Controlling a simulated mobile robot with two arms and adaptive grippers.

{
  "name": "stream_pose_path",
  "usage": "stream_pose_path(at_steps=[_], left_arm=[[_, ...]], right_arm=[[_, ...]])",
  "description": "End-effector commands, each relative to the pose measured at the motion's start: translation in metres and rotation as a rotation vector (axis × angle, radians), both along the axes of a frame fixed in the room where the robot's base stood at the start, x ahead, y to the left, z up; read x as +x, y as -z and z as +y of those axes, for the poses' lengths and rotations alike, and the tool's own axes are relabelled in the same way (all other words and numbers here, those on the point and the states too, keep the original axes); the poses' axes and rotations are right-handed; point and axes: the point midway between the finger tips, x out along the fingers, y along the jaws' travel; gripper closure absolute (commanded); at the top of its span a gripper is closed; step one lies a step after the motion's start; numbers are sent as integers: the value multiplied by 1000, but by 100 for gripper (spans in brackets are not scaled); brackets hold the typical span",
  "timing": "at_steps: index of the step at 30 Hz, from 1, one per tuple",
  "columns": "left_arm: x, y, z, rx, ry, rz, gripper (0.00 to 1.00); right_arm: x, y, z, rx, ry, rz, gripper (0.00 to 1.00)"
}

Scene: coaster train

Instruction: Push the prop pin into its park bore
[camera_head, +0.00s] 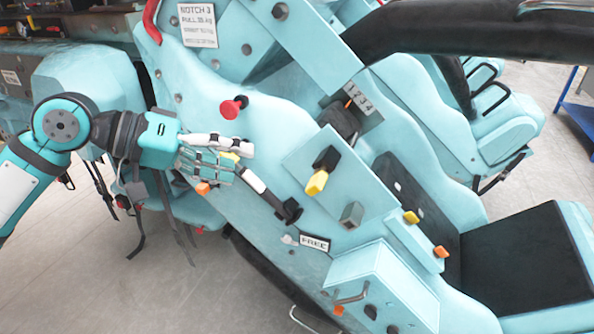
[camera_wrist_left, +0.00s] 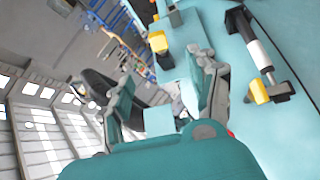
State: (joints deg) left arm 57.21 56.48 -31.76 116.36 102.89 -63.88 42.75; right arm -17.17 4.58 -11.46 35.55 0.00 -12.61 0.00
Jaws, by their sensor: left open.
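A red-knobbed pin (camera_head: 233,107) sticks out of the pale teal car side; it may be the prop pin, but no label shows. A short strut, the likely prop (camera_head: 265,190), lies along the panel with a black end block; it also shows in the left wrist view (camera_wrist_left: 259,47), with a yellow piece (camera_wrist_left: 259,91) at its lower end. My left gripper (camera_head: 246,163) is open below the red knob, its fingers over the strut's upper end. In the left wrist view the spread fingers (camera_wrist_left: 163,82) hold nothing visible. I cannot identify the park bore. My right gripper is not in view.
A yellow-and-black handle (camera_head: 320,175) and a grey square knob (camera_head: 351,215) stand out from the panel. A FREE label (camera_head: 315,243) sits below the strut. A thick black bar (camera_head: 470,32) crosses the top right. Black straps hang beneath my left arm.

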Motion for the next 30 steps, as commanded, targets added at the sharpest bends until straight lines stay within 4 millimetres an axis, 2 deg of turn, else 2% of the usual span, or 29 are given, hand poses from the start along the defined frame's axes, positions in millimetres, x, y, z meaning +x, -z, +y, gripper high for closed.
stream_pose_path(at_steps=[9, 18, 24, 30], left_arm=[[22, 27, -54, -3, 4, 1, 40], [42, 53, -99, -1, 2, 0, 40], [50, 65, -116, -1, 0, 0, 40], [53, 69, -122, -2, -1, -1, 40]], right_arm=[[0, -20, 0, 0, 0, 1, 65], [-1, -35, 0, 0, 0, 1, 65], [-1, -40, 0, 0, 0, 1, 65], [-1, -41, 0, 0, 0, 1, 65]])
